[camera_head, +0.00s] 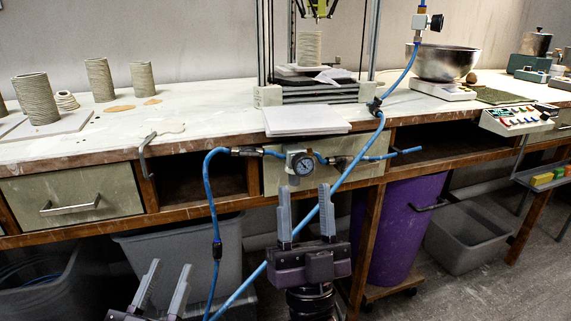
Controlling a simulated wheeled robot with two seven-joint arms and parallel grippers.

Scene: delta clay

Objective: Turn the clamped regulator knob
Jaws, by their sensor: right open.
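The regulator with its round dial gauge (303,163) sits at the front edge of the workbench (90,155), with blue hoses and metal fittings on both sides. I cannot clearly make out its knob. My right gripper (305,189) is open and empty, fingers pointing up, just below and in front of the gauge. A blue hose passes close by its right finger. I cannot tell whether the fingers touch anything. My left gripper (170,266) is low at the bottom left, well away from the regulator, with its fingers apart and nothing between them.
A blue hose (211,200) hangs left of the regulator, and another crosses diagonally behind or beside my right gripper. White tiles (305,120) lie on the bench above. A purple bin (400,230) and grey bins (470,237) stand below. Clay cylinders (37,98) stand at left.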

